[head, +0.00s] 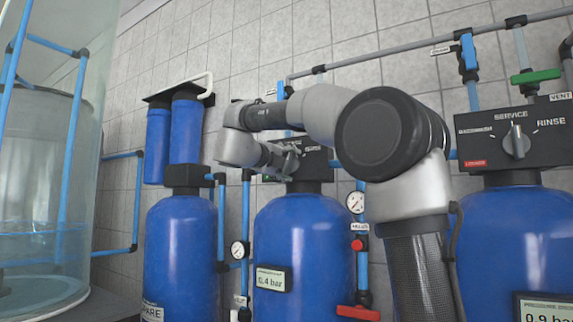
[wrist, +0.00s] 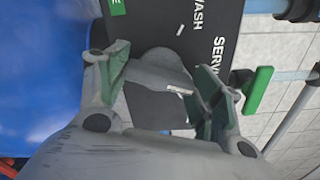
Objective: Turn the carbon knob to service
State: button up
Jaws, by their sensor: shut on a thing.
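In the wrist view, a grey bar-shaped knob (wrist: 158,72) sits on a black control panel (wrist: 215,20) lettered "WASH" and "SERV…". My gripper (wrist: 163,66) has its green-padded fingers on both sides of the knob and is shut on it. A white mark shows at the knob's right end, on the side of the "SERV…" lettering; I cannot tell whether it lines up exactly. In the head view, my gripper (head: 289,158) is at the black control head (head: 318,158) of the middle blue tank (head: 300,225). My wrist hides much of that head, and its name is unreadable.
Another control head (head: 480,152) with a grey knob pointing at "SERVICE" stands on the right tank. A green valve handle (wrist: 258,90) is close to my right finger. Blue pipes, gauges (head: 355,202) and a red handle (head: 358,312) surround the tanks. A clear tank (head: 45,240) stands left.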

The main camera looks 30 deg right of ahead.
jog(key=shift+n, duration=2)
jog(key=o, duration=1)
jog(key=shift+o, duration=0.2)
jog(key=shift+a, duration=0.15)
jog(key=v, duration=1.1)
jog(key=shift+s+a, duration=0.25)
jog(key=shift+a, duration=0.05)
